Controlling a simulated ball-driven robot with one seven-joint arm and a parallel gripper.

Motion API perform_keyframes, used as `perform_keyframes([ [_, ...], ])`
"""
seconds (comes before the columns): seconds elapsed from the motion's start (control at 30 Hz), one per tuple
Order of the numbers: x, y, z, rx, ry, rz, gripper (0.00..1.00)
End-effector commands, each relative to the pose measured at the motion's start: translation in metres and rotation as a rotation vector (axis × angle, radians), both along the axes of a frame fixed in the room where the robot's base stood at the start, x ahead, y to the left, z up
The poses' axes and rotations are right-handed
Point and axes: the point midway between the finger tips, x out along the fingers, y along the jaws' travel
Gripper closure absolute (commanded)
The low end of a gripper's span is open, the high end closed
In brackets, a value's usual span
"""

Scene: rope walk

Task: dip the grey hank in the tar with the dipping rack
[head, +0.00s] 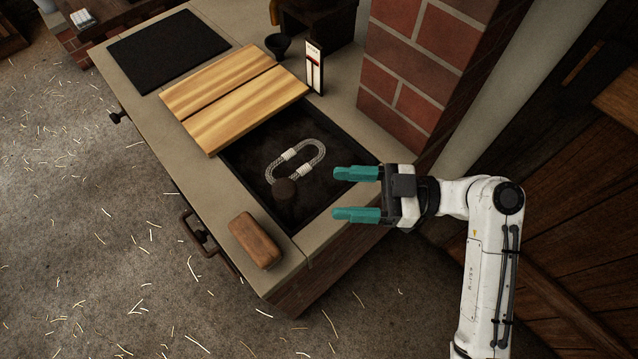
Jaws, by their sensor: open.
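The grey hank (313,162) is a pale looped rope with two white bindings. It lies within a dark, square-edged opening in the counter, which looks like the tar vat (244,158). My gripper (340,194) has teal fingers. It is open and empty, over the right side of the opening, to the right of the hank and knob and apart from them.
A two-plank wooden lid (234,95) covers the left part of the opening. A brown block (255,240) lies on the near counter edge. A gauge (314,70), a dark bowl (278,45) and a brick pillar (415,75) stand behind. A black slab (168,50) lies far left.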

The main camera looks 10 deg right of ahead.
Motion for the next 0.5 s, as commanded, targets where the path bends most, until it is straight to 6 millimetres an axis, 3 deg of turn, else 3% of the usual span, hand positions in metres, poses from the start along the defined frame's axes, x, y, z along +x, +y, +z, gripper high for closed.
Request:
perform_keyframes([
  [0.17, 0.0001, 0.0002, 0.0011, 0.03, 0.155, 0.0, 0.34],
  [0.5, 0.0004, 0.0001, 0.002, 0.178, 0.916, -0.001, 0.34],
])
